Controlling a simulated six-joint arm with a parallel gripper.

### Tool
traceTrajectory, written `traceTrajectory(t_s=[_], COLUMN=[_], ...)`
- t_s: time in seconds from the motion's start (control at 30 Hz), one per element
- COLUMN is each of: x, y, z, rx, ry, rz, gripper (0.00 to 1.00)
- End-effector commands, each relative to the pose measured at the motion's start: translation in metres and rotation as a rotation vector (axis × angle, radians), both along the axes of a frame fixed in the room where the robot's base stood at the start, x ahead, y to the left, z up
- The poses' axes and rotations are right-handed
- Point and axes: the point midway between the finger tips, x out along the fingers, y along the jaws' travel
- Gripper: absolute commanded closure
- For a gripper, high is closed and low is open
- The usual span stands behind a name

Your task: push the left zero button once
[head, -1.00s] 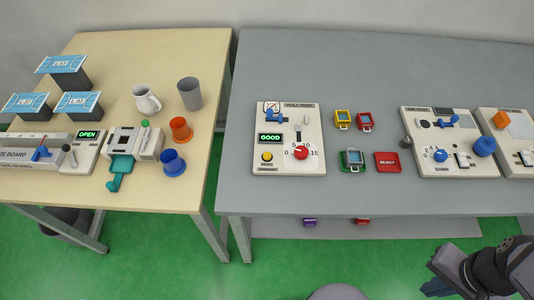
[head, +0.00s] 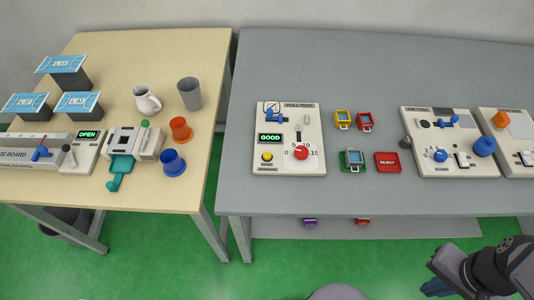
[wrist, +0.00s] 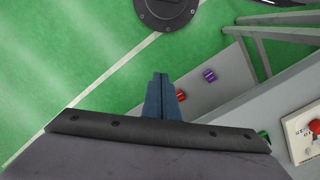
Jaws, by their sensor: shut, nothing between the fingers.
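The left test panel (head: 289,174) lies on the grey table, with a display reading GOOD (head: 270,138), a blue clamp (head: 272,115) and a red dial knob (head: 301,152). A round yellow button (head: 267,157) sits at its lower left; the label under it is too small to read. My gripper (head: 428,288) is at the lower right of the head view, in front of the table and far from the panel. In the wrist view its blue fingers (wrist: 161,82) are together and empty, over the floor. A corner of a panel (wrist: 302,145) shows at the right edge there.
A red REJECT pad (head: 387,162), a green-framed item (head: 352,161), and yellow (head: 343,119) and red (head: 365,121) items lie right of the panel. A second panel (head: 448,168) stands farther right. A lower shelf (head: 400,229) holds purple and red items.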

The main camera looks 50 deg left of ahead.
Motion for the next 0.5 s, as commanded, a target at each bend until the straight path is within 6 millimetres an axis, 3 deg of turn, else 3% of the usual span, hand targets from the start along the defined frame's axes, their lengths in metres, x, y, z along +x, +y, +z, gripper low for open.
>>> traceTrajectory(t_s=[0.5], x=[0.0000], y=[0.0038], z=[0.0005], rx=[0.000], ry=[0.000], rz=[0.017], gripper=[1.00])
